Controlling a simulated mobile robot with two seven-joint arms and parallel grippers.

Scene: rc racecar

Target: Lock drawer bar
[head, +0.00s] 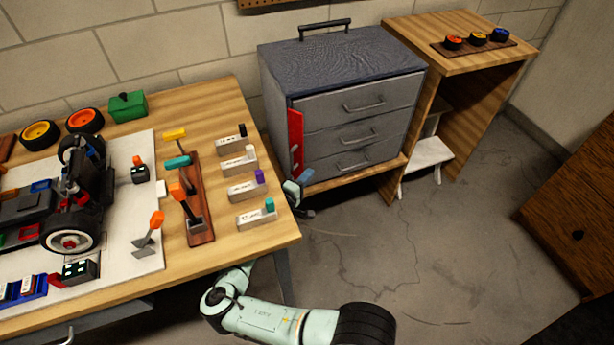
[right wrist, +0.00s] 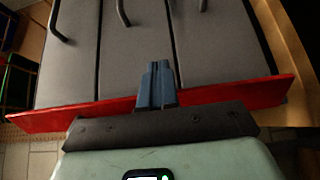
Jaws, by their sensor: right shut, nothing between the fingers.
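The red drawer bar (head: 296,140) stands upright along the left front edge of the grey drawer cabinet (head: 335,75). In the right wrist view the bar (right wrist: 235,93) runs across the picture beside the drawer fronts (right wrist: 135,60). My right gripper (head: 305,177) is at the lower end of the bar in the head view. In the right wrist view its blue-grey fingers (right wrist: 156,68) are together and empty, overlapping the middle of the bar. I cannot tell whether they touch it. All three drawers look shut. My left gripper is not in view.
A wooden workbench (head: 225,100) with a toy car (head: 75,190), tools and labelled blocks stands to the left. A wooden stand (head: 440,45) with small wheels is right of the cabinet. A white step stool (head: 430,153) sits below it. The floor in front is clear.

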